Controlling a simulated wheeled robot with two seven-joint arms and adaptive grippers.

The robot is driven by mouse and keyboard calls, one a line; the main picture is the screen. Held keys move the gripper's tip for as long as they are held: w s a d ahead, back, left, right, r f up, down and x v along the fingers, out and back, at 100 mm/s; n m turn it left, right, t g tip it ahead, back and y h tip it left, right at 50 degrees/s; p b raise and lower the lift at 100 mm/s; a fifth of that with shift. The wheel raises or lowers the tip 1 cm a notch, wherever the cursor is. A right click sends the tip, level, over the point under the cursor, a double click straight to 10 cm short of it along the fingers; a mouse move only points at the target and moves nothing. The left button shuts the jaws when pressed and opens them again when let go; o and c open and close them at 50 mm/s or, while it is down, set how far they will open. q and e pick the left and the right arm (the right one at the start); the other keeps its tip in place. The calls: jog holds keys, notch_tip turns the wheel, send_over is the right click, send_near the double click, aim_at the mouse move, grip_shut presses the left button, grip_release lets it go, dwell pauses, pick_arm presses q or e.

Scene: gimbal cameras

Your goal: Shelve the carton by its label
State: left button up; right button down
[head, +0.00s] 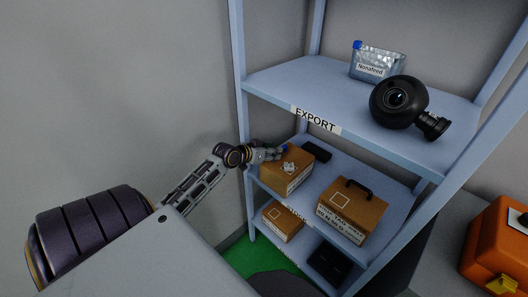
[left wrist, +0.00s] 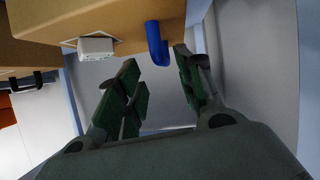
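A brown carton (head: 285,178) stands on the middle shelf at its left end, with a small whitish piece on top. A blue hook-shaped handle (left wrist: 156,42) sticks out from this carton in the left wrist view. My left gripper (head: 274,154) is at the carton's upper left edge. In the left wrist view its fingers (left wrist: 160,85) are apart, with the blue handle in line with the gap and no clear contact. A second carton (head: 352,212) with a black handle and a printed label stands to the right; its small print is unreadable. My right gripper is out of view.
The upper shelf, marked EXPORT (head: 315,121), holds a Nonafeed pouch (head: 378,63) and a black round camera-like object (head: 399,100). Another carton (head: 283,221) sits on the lower shelf. A dark flat item (head: 316,151) lies behind the first carton. An orange case (head: 497,245) stands at right.

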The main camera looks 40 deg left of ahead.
pick_arm(q)
jog(key=shift+v, duration=2.4)
jog(key=shift+w+r, duration=0.1)
jog(key=shift+r, duration=0.05)
